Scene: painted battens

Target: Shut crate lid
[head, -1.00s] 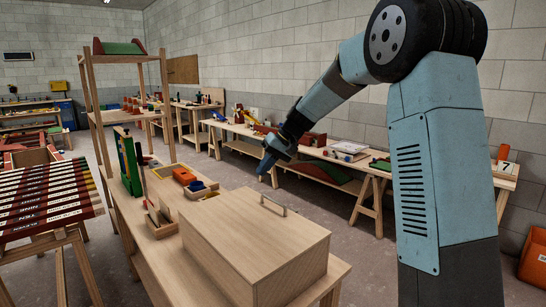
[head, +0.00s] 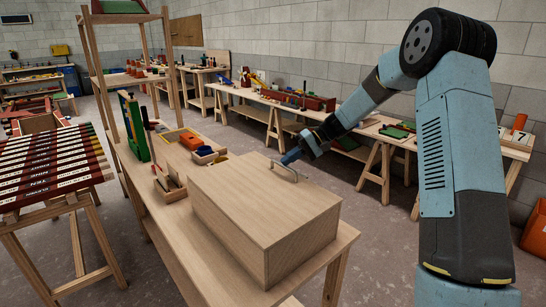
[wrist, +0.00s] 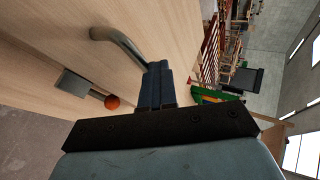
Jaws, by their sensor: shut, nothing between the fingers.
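The crate (head: 300,240) is a pale wooden box on the near bench. Its lid (head: 245,190) lies flat over the box with no gap that I can see. A metal bar handle (head: 284,170) stands on the lid near its far right edge. My gripper (head: 289,158) is shut and empty, with its fingertips beside the handle. In the wrist view the closed fingers (wrist: 157,72) reach close to one end of the handle (wrist: 118,42); I cannot tell if they touch it.
Small trays (head: 170,186), coloured blocks and a green upright piece (head: 133,128) stand on the bench beyond the crate. A tall wooden rack (head: 98,60) rises at its far end. Striped battens (head: 50,165) lie on trestles at left.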

